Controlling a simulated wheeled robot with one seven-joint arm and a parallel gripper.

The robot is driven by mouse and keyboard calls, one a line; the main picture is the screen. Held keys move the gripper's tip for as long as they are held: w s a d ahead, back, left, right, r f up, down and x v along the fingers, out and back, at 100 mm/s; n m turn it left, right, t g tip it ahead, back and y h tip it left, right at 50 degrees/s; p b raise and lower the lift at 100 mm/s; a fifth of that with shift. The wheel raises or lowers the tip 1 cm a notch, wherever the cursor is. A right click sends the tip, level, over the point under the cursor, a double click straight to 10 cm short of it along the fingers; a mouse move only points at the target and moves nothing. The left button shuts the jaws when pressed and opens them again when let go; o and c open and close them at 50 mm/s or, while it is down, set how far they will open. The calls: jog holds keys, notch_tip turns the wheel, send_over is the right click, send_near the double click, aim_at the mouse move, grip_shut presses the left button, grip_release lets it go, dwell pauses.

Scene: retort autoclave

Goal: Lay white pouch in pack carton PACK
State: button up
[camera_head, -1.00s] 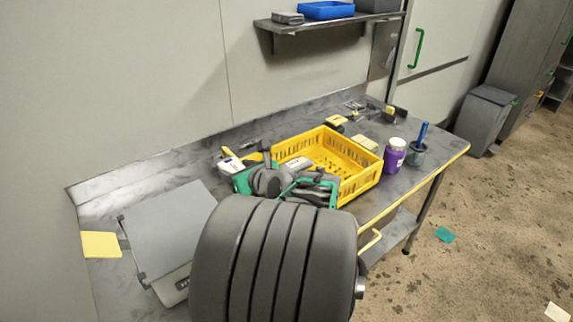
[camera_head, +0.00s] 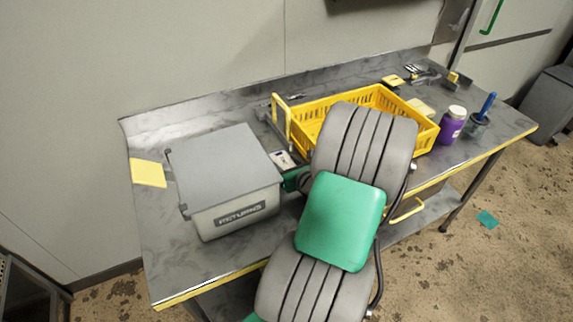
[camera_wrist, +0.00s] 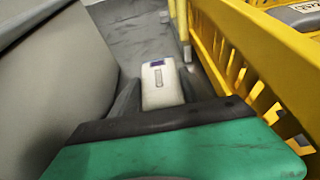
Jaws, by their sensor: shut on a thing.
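The white pouch (camera_wrist: 161,82), with a small dark mark on its face, is between the fingers of my gripper (camera_wrist: 157,92) in the wrist view. My gripper is shut on it. In the head view the pouch (camera_head: 283,159) shows just beyond my wrist, between the grey box and the yellow crate. My arm hides most of my gripper there. I cannot tell its exact height above the bench. No carton marked PACK is seen in these frames.
A closed grey box marked RETURNS (camera_head: 222,175) stands left of my gripper. A yellow slatted crate (camera_head: 420,127) stands close on the right. A purple jar (camera_head: 452,124) and a cup with a blue tool (camera_head: 479,120) stand at the right. Bare bench (camera_head: 185,262) lies front left.

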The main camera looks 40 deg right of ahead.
jog(key=shift+f, duration=0.1)
jog(key=o, duration=1.4)
jog(key=shift+o, duration=0.2)
